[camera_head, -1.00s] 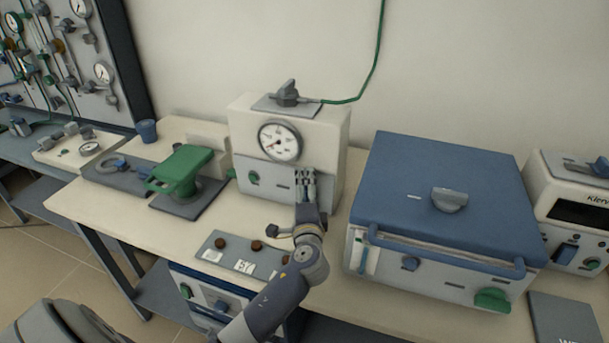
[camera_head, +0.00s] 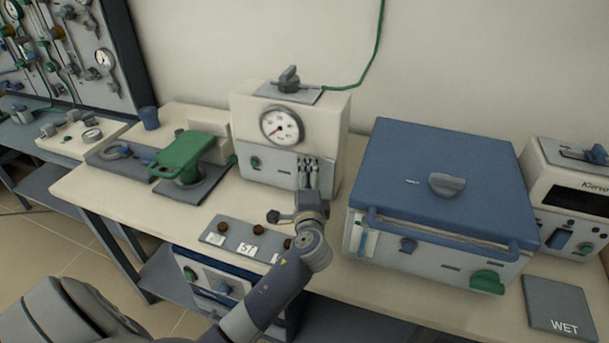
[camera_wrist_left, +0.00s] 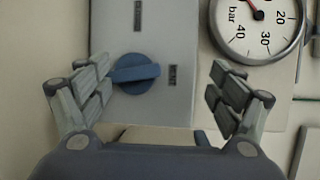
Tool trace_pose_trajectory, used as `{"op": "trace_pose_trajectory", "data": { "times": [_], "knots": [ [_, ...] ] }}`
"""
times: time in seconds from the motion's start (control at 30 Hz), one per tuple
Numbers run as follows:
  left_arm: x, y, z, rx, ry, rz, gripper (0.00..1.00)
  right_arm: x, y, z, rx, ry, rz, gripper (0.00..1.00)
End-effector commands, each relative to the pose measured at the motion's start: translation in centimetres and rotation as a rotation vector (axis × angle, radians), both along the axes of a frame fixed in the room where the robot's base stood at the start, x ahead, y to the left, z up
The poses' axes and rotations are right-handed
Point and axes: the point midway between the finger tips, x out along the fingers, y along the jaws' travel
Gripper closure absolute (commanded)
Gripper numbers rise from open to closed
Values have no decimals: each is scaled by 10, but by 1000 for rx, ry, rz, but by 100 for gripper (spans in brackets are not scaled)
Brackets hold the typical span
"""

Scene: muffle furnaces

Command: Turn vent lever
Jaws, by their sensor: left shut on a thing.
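A blue knob-like lever (camera_wrist_left: 135,74) sits on the grey panel of the white gauge box (camera_head: 240,125); I take it for the vent lever. In the head view my left gripper (camera_head: 308,170) is at the lower right of the box front and hides this lever. In the left wrist view the left gripper (camera_wrist_left: 168,85) has its fingers on either side of the lever. The left-hand finger meets the lever's end; a gap shows towards the right-hand finger. The gripper is shut on the lever. My right gripper is not in view.
A round gauge (camera_head: 282,126) is just above the gripper. A green-handled device (camera_head: 188,155) stands to the left. A blue-lidded furnace (camera_head: 440,175) stands close on the right. A button panel (camera_head: 240,240) lies in front on the table.

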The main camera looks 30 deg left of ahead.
Motion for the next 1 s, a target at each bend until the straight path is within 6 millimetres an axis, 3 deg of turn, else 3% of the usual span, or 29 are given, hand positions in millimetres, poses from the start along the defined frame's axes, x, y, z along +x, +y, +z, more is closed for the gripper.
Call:
{"op": "trace_pose_trajectory", "data": {
  "times": [0.03, 1.0],
  "knots": [
    [-3, -1, 7, 1, -9, 3, 23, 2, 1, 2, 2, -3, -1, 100],
    [-59, -43, -2, -9, 2, 3, 23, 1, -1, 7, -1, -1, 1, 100]
  ]
}}
